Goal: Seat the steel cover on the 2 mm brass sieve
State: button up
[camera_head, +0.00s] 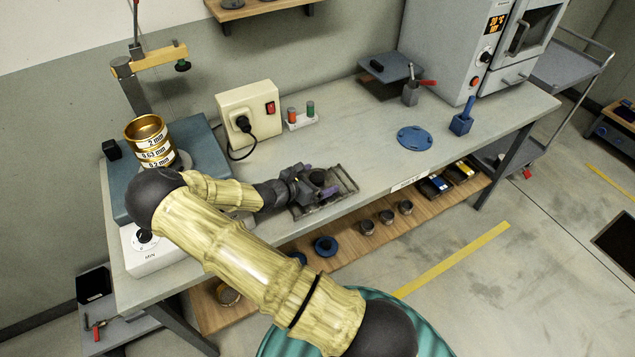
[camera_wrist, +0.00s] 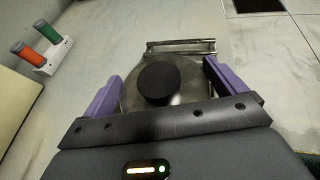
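The brass sieve stack stands on the blue-grey shaker at the left in the head view. Its top ring, the 2 mm sieve (camera_head: 150,140), is open, with its golden inside showing. The steel cover (camera_wrist: 137,98) is a round metal disc with a black knob (camera_wrist: 158,83), seen between my purple fingers in the wrist view. In the head view its knob (camera_head: 317,177) shows over a dark metal tray (camera_head: 348,184) near the bench's front edge. My gripper (camera_head: 318,180) is open around the cover, its fingers (camera_wrist: 161,68) apart on either side. The cover's near edge is hidden by my gripper.
A cream box with a plug (camera_head: 248,110) and a holder with red and green pieces (camera_head: 300,122) stand behind the tray. Bench between tray and disc is clear. A post with a wooden arm (camera_head: 150,58) rises behind the sieves.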

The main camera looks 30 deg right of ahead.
aim_at(317, 177)
jog(key=shift+c, duration=0.9)
jog(key=shift+r, duration=0.1)
notch_tip(317, 177, up, 18)
jog(key=b, duration=0.1)
